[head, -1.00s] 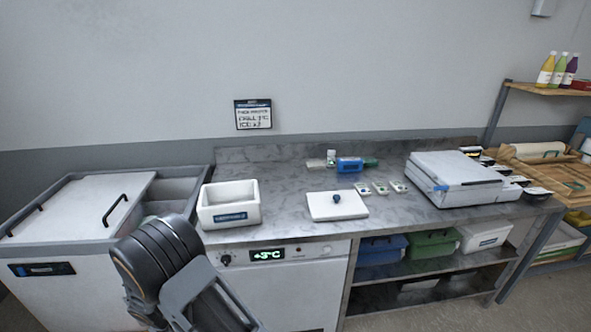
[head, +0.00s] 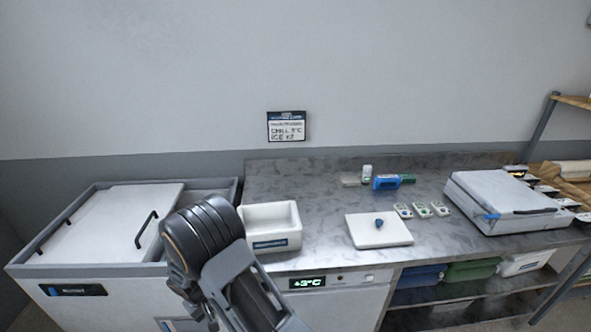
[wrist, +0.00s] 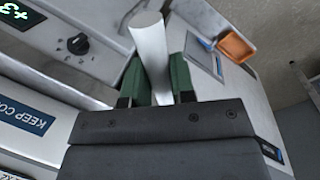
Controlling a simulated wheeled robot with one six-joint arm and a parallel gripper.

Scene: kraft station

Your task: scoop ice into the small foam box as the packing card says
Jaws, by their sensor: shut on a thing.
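My gripper (wrist: 161,85), with green fingers, is shut on a white rod-like handle (wrist: 149,45) in the wrist view. Whatever the handle belongs to is not clearly visible. In the head view my arm hides the gripper. The small foam box (head: 284,213) stands open on the counter, behind and right of my arm; its inside looks empty where visible. Its foam lid (head: 363,239), with a dark blue knob, lies to its right. The packing card (head: 288,127) on the wall reads "CHILL 5°C" and "ICE x", with the number unclear. The ice chest (head: 75,290) is at left.
The chest's white cover (head: 105,222) leaves an opening at its right. A blue item (head: 386,183), small packs (head: 422,210) and a large grey case (head: 502,199) sit on the counter (head: 325,195). An orange piece (wrist: 236,46) shows in the wrist view.

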